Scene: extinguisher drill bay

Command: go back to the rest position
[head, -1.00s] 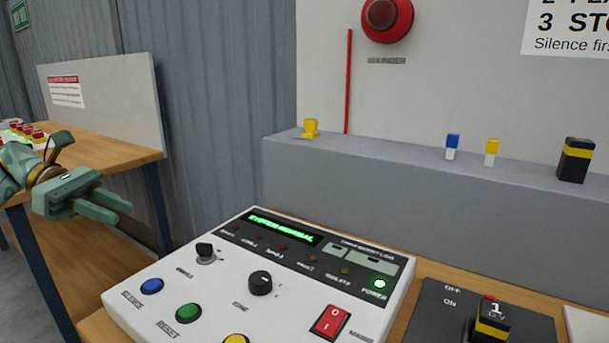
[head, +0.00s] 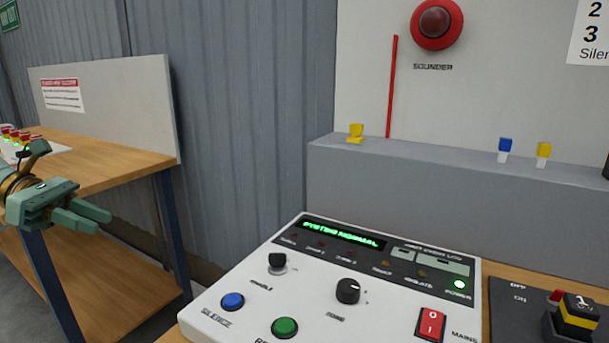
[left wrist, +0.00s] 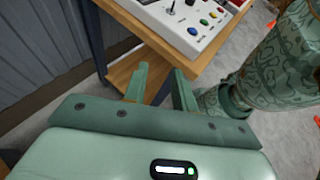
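My left gripper (head: 97,221) is at the left edge of the head view, in the air in front of the wooden side bench (head: 95,165). In the left wrist view its two fingers (left wrist: 160,80) stand apart with nothing between them. The white control panel (head: 325,285) lies beyond the fingertips there and does not touch them. Its green display appears to read system normal, and the power light is lit. My right gripper is in neither view.
A grey ledge (head: 450,205) behind the panel carries a yellow piece (head: 355,133) and small blue-and-white and yellow-and-white items. A black-and-yellow switch (head: 575,318) is at the lower right. Grey floor (left wrist: 120,160) is not clearly free near my body.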

